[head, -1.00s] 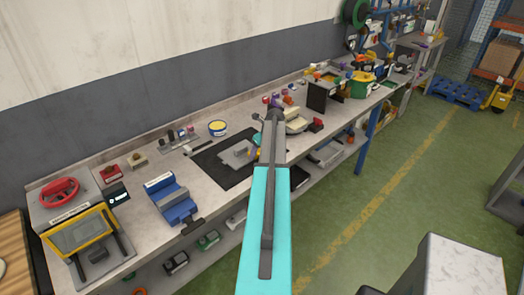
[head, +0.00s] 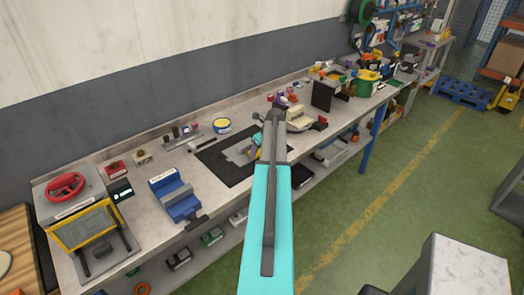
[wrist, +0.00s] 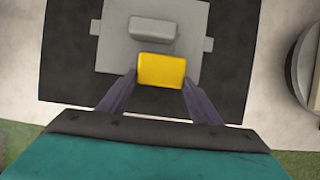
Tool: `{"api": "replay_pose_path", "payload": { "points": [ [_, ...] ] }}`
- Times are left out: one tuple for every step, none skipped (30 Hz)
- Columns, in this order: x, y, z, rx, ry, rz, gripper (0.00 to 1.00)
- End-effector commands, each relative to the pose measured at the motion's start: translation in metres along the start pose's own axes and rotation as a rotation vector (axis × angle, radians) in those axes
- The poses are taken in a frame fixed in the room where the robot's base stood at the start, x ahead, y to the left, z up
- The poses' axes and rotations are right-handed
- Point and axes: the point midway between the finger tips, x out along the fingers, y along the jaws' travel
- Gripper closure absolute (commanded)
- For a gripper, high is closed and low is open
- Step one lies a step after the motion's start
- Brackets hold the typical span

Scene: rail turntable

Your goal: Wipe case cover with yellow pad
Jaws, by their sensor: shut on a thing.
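The yellow pad (wrist: 161,71) is between the two fingertips of my gripper (wrist: 160,82) in the wrist view, and the gripper is shut on it. The grey case cover (wrist: 187,39) lies flat on a black mat, with a raised grey block (wrist: 152,29) on it. The pad overlaps the near edge of the cover in the wrist view; I cannot tell whether it touches. In the head view the cover (head: 238,152) shows beside my arm, which hides part of it and most of the gripper.
The black mat (head: 222,172) lies on the long workbench. A blue vise (head: 176,197) and a yellow-framed machine (head: 90,228) stand to the left. A yellow-and-blue tin (head: 222,126) is behind the mat. A cream device (head: 299,120) stands to the right of my arm.

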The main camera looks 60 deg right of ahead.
Motion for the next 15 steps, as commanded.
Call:
{"api": "replay_pose_path", "payload": {
  "points": [
    [0.000,0.003,-0.001,0.000,0.000,0.000,0.60],
    [0.000,0.005,-0.001,0.000,0.000,0.000,0.60],
    [0.000,0.006,-0.001,0.000,0.000,0.000,0.60],
    [0.000,0.008,-0.001,0.000,0.000,0.000,0.60],
    [0.000,0.009,-0.001,0.000,0.000,0.000,0.60],
    [0.000,0.011,-0.001,0.000,0.000,0.000,0.60],
    [0.001,0.012,-0.001,0.000,0.000,0.000,0.60],
    [0.001,0.013,-0.001,0.000,0.000,0.000,0.60],
    [0.001,0.015,-0.001,0.000,0.000,0.000,0.60],
    [0.001,0.017,-0.001,0.000,0.000,0.000,0.60],
    [0.001,0.018,-0.001,0.000,0.000,0.000,0.60],
    [0.001,0.019,-0.001,0.000,0.001,0.000,0.60],
    [0.001,0.020,-0.001,0.001,0.001,0.000,0.60],
    [0.002,0.021,-0.001,0.001,0.001,0.000,0.60],
    [0.002,0.021,-0.001,0.001,0.001,0.000,0.60]
  ]
}}
